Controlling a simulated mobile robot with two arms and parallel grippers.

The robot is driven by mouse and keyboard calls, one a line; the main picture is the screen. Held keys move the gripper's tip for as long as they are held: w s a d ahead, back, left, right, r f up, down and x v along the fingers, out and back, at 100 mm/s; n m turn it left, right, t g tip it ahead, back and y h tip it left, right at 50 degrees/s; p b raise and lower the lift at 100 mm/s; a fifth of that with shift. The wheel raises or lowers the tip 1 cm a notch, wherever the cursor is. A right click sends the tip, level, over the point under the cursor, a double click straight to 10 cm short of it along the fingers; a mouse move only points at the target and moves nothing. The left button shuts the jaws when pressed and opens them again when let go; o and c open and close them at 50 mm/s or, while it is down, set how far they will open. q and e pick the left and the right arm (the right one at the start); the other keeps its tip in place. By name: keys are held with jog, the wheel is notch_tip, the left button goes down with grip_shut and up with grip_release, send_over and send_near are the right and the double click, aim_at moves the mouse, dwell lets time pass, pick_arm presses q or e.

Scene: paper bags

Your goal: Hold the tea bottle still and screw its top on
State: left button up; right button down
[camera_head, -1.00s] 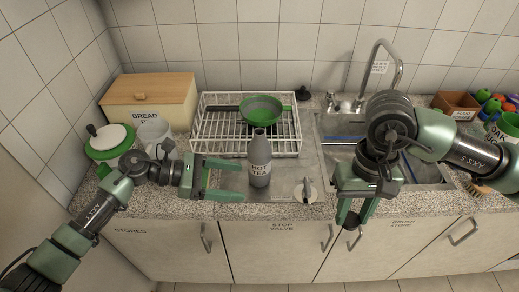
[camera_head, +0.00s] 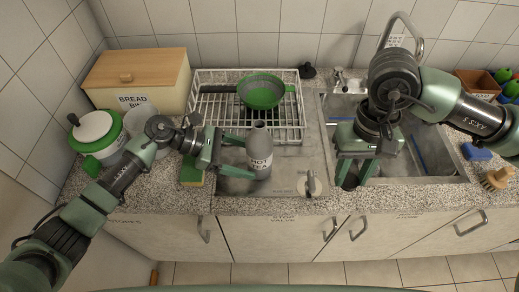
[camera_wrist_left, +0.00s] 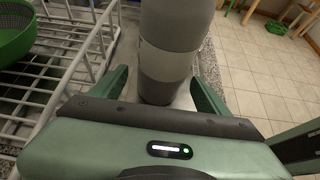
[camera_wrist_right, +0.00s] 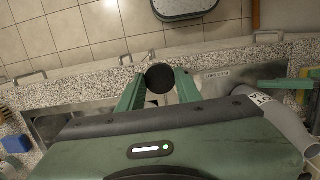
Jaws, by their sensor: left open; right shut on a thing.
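The grey tea bottle (camera_head: 259,142), labelled HOT TEA, stands upright on the metal drainer with its neck bare. My left gripper (camera_head: 248,158) is open at the bottle's left side. The left wrist view shows the bottle (camera_wrist_left: 168,60) between its two spread fingers. My right gripper (camera_head: 356,172) points down over the sink's front edge, to the right of the bottle. In the right wrist view it is shut on a round black top (camera_wrist_right: 159,78), with the bottle (camera_wrist_right: 285,125) off to the right. The top is hidden in the head view.
A white wire rack (camera_head: 215,108) with a green colander (camera_head: 261,92) stands behind the bottle. A sponge (camera_head: 192,172) lies beneath my left arm. A black knob-like thing (camera_head: 307,71) lies at the back.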

aim_at(255, 162)
pick_arm(q)
jog(key=shift+d+f+b, duration=0.3)
jog(key=shift+d+f, duration=0.25)
jog(key=shift+f, duration=0.05)
pick_arm(e)
jog(key=shift+f, duration=0.8)
pick_arm(q)
jog(key=shift+s+d+f+b, duration=0.15)
jog(key=shift+d+b, duration=0.3)
jog(key=shift+d, duration=0.3)
pick_arm(e)
jog(key=shift+s+f, duration=0.2)
jog(key=shift+f, duration=0.15)
pick_arm(q)
jog(key=shift+d, duration=0.1)
pick_arm(e)
jog(key=shift+w, duration=0.1)
pick_arm(q)
grip_shut()
